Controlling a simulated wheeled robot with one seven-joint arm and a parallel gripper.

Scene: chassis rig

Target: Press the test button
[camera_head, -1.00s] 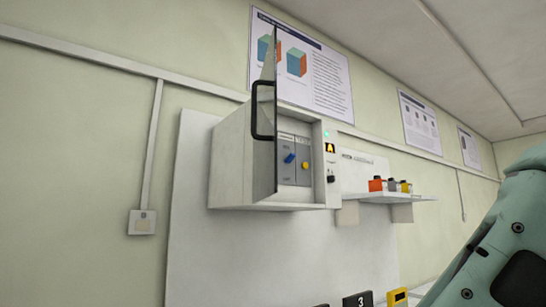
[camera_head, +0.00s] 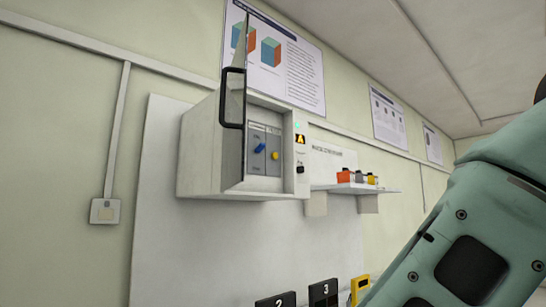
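A white cabinet (camera_head: 205,150) hangs on a pale wall panel, with its dark-framed door (camera_head: 235,130) swung open toward me. Inside, on a grey panel, are a blue lever or switch (camera_head: 260,147) and a round yellow button (camera_head: 275,155). I cannot read which control is labelled test. The cabinet's right front strip carries a green light (camera_head: 297,125), a yellow warning symbol (camera_head: 300,139) and a small black part (camera_head: 300,169). My teal arm fills the lower right; my gripper is out of view.
Black numbered pieces (camera_head: 323,293) and a yellow one (camera_head: 360,289) stand at the bottom edge. The open door projects left of the cabinet opening.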

